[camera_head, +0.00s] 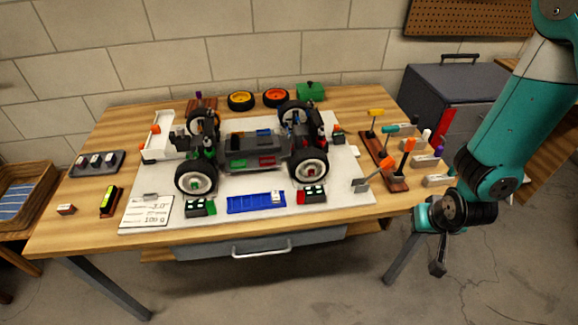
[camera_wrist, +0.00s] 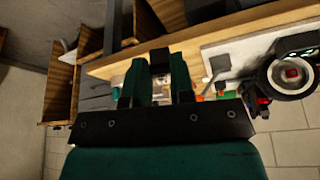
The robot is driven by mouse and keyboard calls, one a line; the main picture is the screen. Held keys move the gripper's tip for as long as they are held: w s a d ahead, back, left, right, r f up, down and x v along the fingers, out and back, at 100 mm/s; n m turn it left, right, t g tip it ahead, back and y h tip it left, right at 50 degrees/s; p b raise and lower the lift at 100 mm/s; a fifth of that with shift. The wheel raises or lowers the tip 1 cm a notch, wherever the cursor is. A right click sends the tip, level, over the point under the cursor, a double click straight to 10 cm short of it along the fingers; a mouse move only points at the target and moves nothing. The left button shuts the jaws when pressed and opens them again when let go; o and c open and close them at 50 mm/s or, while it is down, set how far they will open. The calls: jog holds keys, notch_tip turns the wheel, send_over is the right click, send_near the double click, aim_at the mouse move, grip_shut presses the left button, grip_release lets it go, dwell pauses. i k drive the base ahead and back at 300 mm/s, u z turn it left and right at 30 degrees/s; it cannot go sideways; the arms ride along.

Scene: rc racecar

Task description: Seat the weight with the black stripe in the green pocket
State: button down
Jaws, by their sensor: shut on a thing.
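My gripper (camera_head: 437,264) hangs off the table's right front corner, pointing down. In the wrist view its two green fingers (camera_wrist: 160,70) are shut on a small dark block (camera_wrist: 159,56). I cannot make out a stripe on it or tell what it is. A dark tray (camera_head: 84,169) at the table's left holds several small pale weights (camera_head: 95,160); their stripe colours are too small to tell. The car chassis (camera_head: 236,150) stands on a white mat. A green pocket (camera_head: 238,163) shows on its near side, beside a red one (camera_head: 267,160).
A wooden rack of coloured-handled tools (camera_head: 388,172) stands at the right table edge, near my arm. Open floor lies below my gripper.

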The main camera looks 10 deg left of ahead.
aim_at(237, 165)
jog(key=u, duration=0.9)
jog(key=i, duration=1)
jog(key=z, duration=0.05)
